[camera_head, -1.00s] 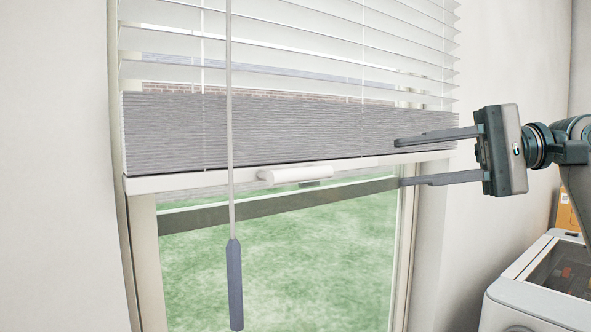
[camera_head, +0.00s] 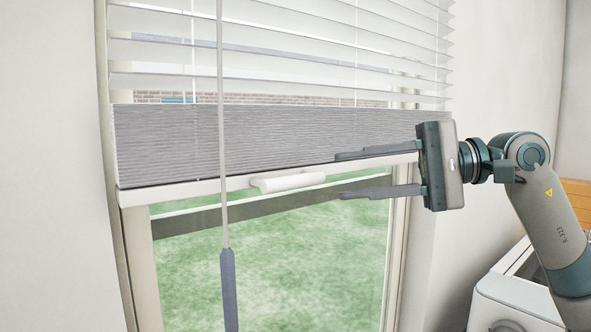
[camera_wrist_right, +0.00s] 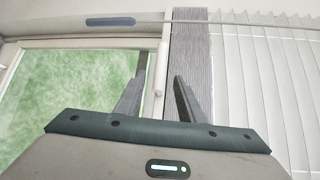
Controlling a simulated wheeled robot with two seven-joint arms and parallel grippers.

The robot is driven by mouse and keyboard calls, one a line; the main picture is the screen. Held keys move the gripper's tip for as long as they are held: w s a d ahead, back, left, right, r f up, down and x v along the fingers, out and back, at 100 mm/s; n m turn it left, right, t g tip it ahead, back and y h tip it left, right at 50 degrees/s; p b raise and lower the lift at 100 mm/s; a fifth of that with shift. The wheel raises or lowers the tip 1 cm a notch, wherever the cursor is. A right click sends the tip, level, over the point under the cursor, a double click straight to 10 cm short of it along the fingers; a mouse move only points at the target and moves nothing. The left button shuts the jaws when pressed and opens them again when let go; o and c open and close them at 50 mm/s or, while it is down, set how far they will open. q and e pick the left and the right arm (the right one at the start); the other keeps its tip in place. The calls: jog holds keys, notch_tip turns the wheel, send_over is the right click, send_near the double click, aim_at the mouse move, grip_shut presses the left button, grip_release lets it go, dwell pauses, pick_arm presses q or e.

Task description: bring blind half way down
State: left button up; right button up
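The blind has white slats (camera_head: 270,50) above a stack of grey slats (camera_head: 260,138) and a white bottom rail (camera_head: 222,186). A white handle (camera_head: 288,182) sits on the middle of the rail. The blind covers the upper part of the window, with glass showing below. My right gripper (camera_head: 340,176) is open, its fingers pointing left, one above the other, just right of the handle and apart from it. In the right wrist view, the handle (camera_wrist_right: 161,68) shows ahead between the open fingers. My left gripper is not in view.
A wand with a grey grip (camera_head: 228,285) hangs in front of the blind, left of the handle. Green ground shows through the window. A white machine (camera_head: 510,300) and an orange-brown box (camera_head: 578,200) stand at the lower right.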

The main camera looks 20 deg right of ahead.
aim_at(304, 179)
jog(key=p+x, duration=0.4)
jog(key=x, duration=0.4)
jog(key=shift+w+a+r, duration=0.1)
jog(key=shift+a, duration=0.05)
jog(key=shift+w+a, duration=0.3)
jog(key=shift+a, duration=0.3)
grip_shut()
